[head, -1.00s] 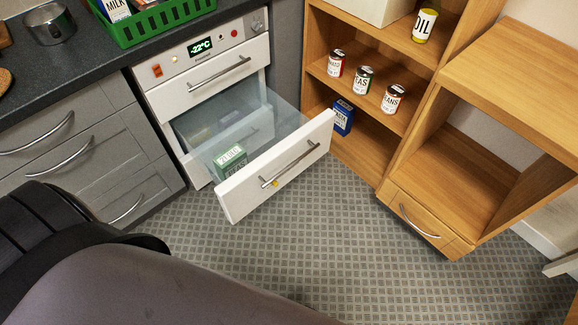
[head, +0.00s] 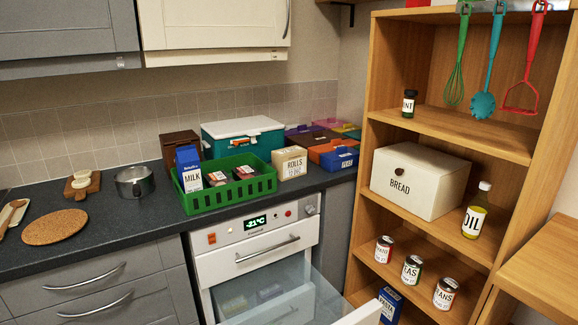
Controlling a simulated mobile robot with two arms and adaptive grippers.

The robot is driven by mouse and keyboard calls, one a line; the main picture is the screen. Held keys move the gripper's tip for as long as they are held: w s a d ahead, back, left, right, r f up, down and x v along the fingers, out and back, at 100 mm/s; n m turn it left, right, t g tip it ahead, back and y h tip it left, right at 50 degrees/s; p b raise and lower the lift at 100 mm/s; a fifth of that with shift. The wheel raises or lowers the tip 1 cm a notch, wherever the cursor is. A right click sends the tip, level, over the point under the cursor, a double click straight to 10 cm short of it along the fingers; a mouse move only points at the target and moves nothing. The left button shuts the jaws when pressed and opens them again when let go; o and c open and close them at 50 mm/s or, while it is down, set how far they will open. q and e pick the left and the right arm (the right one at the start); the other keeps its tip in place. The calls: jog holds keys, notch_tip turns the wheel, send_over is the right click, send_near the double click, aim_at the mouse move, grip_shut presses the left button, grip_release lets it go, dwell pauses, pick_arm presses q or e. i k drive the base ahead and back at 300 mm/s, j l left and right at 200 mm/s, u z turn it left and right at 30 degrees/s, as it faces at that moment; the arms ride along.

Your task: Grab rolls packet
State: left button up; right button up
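The rolls packet (head: 290,163) is a tan box with a white label reading ROLLS. It stands upright on the dark counter (head: 200,226), just right of the green basket (head: 232,200) and left of the blue and orange boxes. Neither of my grippers shows in the head view.
The freezer drawer (head: 350,311) below the counter is pulled open, under a panel reading -21°C. The basket holds a milk carton (head: 190,170) and other packets. A teal cooler box (head: 242,138) stands behind. Wooden shelves (head: 435,118) with a bread box (head: 418,181) rise at right.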

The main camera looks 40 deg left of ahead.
aim_at(289, 163)
jog(key=i, duration=0.45)
jog(key=i+l+u, duration=0.15)
jog(key=i+u, duration=0.3)
jog(key=i+l+u, duration=0.4)
jog(key=i, duration=0.15)
